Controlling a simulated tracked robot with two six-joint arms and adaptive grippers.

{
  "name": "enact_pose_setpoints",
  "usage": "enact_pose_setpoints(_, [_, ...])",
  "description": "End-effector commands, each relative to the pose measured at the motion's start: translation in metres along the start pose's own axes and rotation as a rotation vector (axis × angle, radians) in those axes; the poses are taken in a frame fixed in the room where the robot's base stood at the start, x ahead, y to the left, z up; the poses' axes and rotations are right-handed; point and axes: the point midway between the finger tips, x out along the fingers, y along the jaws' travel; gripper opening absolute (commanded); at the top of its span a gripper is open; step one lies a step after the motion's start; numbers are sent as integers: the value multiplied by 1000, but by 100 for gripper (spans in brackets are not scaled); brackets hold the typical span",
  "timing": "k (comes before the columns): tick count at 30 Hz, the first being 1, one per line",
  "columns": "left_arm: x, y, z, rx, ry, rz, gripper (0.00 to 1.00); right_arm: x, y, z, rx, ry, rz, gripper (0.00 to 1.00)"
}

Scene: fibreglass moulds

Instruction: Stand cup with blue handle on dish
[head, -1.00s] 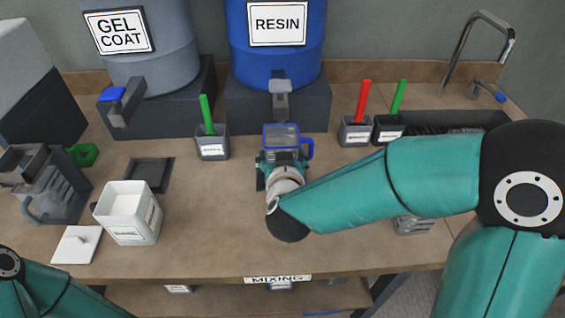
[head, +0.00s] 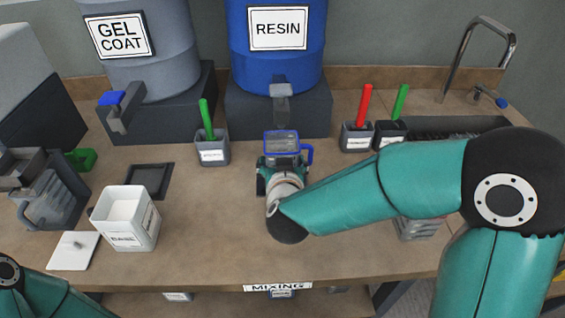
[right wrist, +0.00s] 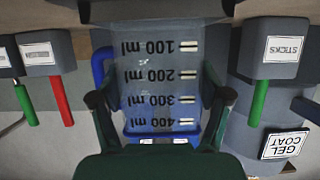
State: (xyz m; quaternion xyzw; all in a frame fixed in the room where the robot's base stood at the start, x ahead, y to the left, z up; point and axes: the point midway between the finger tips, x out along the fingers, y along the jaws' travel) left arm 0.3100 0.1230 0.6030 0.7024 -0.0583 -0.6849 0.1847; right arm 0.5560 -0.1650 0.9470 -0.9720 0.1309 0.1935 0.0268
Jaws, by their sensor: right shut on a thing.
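The clear measuring cup with a blue rim and blue handle (head: 283,142) is in my right gripper (head: 282,160), in front of the resin tap. In the right wrist view the cup (right wrist: 160,80) fills the middle between my two fingers (right wrist: 161,103), with its marks upside down and its blue handle at the left. It looks upright and empty. The gap between its base and the table is hidden. A dark, shallow square dish (head: 148,181) lies empty on the table, left of the cup. My left gripper is out of view; only part of its arm shows at lower left.
The resin drum (head: 277,65) and gel coat drum (head: 135,50) stand behind on dark blocks. Small stick holders (head: 212,153) stand left and right of the cup. A white open container (head: 126,220) stands just in front of the dish. The table between dish and cup is clear.

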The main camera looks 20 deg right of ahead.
Motion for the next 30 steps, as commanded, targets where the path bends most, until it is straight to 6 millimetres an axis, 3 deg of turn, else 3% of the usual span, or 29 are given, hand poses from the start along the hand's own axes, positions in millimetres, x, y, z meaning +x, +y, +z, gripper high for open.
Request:
enact_pose_setpoints(14, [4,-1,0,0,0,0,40,2,0,5,0,1,0,41])
enact_pose_setpoints(15, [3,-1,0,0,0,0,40,2,0,4,0,1,0,80])
enact_pose_setpoints(19, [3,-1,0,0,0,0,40,2,0,4,0,1,0,100])
enact_pose_setpoints(30, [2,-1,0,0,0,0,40,0,1,4,1,0,1,100])
